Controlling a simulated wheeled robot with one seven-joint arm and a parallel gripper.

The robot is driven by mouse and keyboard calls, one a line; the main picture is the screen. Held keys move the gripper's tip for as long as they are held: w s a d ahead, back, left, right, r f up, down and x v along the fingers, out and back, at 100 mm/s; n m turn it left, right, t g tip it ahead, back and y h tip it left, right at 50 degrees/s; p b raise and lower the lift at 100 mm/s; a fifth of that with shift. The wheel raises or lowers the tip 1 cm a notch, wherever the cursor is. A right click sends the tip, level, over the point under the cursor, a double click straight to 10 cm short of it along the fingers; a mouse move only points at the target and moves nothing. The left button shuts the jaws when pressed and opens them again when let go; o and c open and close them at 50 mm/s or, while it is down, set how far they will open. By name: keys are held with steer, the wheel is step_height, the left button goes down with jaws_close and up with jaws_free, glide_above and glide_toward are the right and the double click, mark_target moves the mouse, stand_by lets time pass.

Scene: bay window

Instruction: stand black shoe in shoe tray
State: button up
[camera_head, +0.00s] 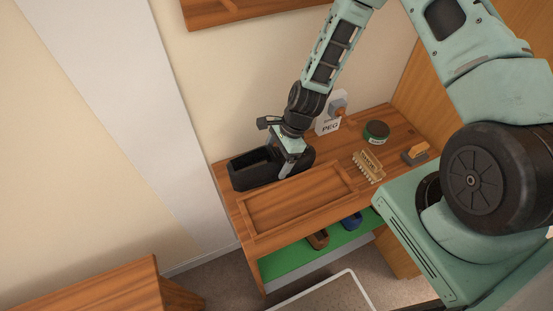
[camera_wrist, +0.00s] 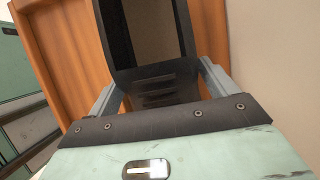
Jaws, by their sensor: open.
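The black shoe (camera_head: 246,175) lies on the left part of the wooden bench top, its dark opening facing up and its right part beneath my gripper (camera_head: 287,168). In the wrist view the black shoe (camera_wrist: 150,84) lies between the two fingers of my gripper (camera_wrist: 160,86), its opening toward the top. The jaws are open, with one finger on either side; I cannot tell whether they touch it. A shallow wooden tray (camera_head: 246,212) with a raised rim is in front of the shoe. It looks empty. I cannot tell whether this is the shoe tray.
A brush (camera_head: 368,166), a round green tin (camera_head: 376,132), an orange-topped block (camera_head: 415,153) and a white PEG box (camera_head: 327,124) stand right of the shoe. Brown (camera_head: 318,239) and blue (camera_head: 352,221) shoes sit on a green lower shelf (camera_head: 285,262). A pale-rimmed floor mat (camera_head: 330,297) lies in front.

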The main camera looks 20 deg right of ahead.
steer(key=shift+f, duration=0.15)
steer(key=c, duration=1)
